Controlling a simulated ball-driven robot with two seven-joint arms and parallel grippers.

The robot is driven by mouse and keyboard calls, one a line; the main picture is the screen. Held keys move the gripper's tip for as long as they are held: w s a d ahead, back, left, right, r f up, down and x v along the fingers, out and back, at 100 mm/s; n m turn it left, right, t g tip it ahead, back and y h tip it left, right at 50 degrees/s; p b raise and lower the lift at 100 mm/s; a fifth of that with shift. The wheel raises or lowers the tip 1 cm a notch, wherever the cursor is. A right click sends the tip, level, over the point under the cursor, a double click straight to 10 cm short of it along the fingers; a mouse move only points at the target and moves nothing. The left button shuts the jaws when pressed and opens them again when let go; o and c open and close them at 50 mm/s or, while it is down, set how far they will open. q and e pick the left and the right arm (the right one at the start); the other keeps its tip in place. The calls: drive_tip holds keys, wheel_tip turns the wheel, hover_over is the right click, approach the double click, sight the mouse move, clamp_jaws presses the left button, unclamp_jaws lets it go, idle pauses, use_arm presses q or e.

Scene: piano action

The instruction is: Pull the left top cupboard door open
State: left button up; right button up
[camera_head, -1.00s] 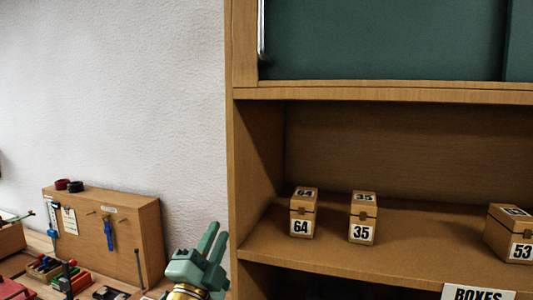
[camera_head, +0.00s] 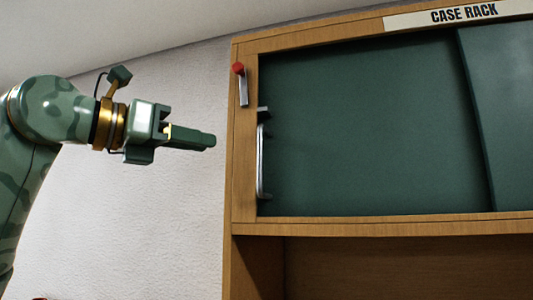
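The left top cupboard door (camera_head: 365,130) is a dark green panel that fills the left part of the cupboard opening and looks closed. Its silver vertical bar handle (camera_head: 261,165) is near its left edge, with a small dark block (camera_head: 264,112) above it. My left gripper (camera_head: 212,141) is green and points right, to the left of the cupboard frame. In the picture it is apart from the handle and a little higher. Its fingers line up in this view, so their gap is hidden. I see nothing held. My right gripper is not in view.
A red-tipped silver lever (camera_head: 241,84) is on the wooden frame (camera_head: 243,160), left of the door. A second green panel (camera_head: 500,105) is at the right, under the "CASE RACK" sign (camera_head: 460,14). An open shelf space (camera_head: 400,268) lies below. Bare wall is behind my arm.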

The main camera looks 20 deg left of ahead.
sight(258, 153)
use_arm(q)
drive_tip(key=p+x, duration=0.3)
drive_tip(key=x, duration=1)
drive_tip(key=shift+w+d+p, duration=0.15)
drive_tip(key=shift+d+p, duration=0.15)
drive_tip(key=shift+p, duration=0.1)
drive_tip(key=shift+w+d+f, duration=0.1)
drive_tip(key=shift+w+d, duration=0.25)
drive_tip(key=shift+w, duration=0.15)
clamp_jaws()
